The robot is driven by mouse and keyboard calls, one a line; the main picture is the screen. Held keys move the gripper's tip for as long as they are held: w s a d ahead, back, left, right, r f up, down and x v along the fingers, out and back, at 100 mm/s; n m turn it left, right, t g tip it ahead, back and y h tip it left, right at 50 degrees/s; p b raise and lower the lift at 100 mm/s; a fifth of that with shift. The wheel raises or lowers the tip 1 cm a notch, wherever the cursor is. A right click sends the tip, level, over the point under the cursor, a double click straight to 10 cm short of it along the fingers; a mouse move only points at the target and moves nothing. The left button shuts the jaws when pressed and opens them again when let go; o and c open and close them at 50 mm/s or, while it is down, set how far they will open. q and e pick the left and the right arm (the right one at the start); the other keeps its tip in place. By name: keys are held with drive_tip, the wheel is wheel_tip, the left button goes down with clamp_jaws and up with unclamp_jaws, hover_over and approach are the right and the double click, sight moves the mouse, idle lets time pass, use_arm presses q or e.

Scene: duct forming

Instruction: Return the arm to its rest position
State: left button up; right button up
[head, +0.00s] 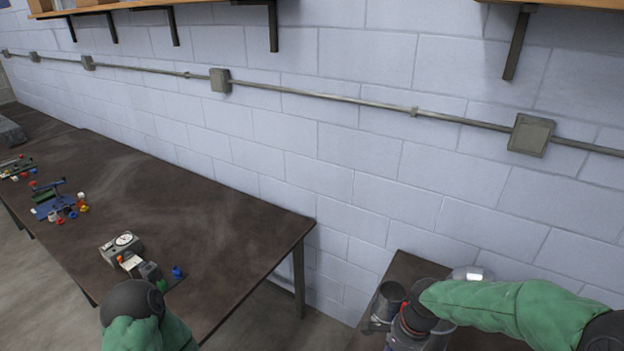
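My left arm (140,325) shows at the bottom left as a green sleeve with a dark round joint, over the front edge of the long dark table. Its gripper does not show. My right arm (510,308) comes in from the right in a green sleeve and reaches over the small dark table at the bottom right. At its end is a dark wrist, with my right gripper (408,335) pointing down below it, partly hidden and cut by the frame's lower edge. I cannot tell whether its fingers are open or hold anything.
The long dark table (215,225) holds a grey device (122,247) and small coloured parts; more parts lie farther left. A dark metal cup-like part (386,301) stands beside my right wrist on the small table (412,268). A block wall with conduit and shelves runs behind.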

drive_tip(key=s+a+f+n+y, duration=0.1)
drive_tip(key=s+a+f+n, duration=0.3)
drive_tip(key=f, duration=0.5)
drive_tip(key=s+a+f+n, duration=0.1)
drive_tip(key=s+f+n, duration=0.1)
drive_tip(key=s+f, duration=0.55)
drive_tip(key=s+a+f+n+y, duration=0.1)
drive_tip(key=s+a+f+n, duration=0.25)
drive_tip(key=f, duration=0.65)
wheel_tip(320, 180, down, 16)
drive_tip(key=w+a+n+b, duration=0.1)
drive_tip(key=w+b, duration=0.1)
drive_tip(key=b, duration=1.5)
drive_tip(key=shift+r+t, duration=0.25)
drive_tip(key=shift+t, duration=0.05)
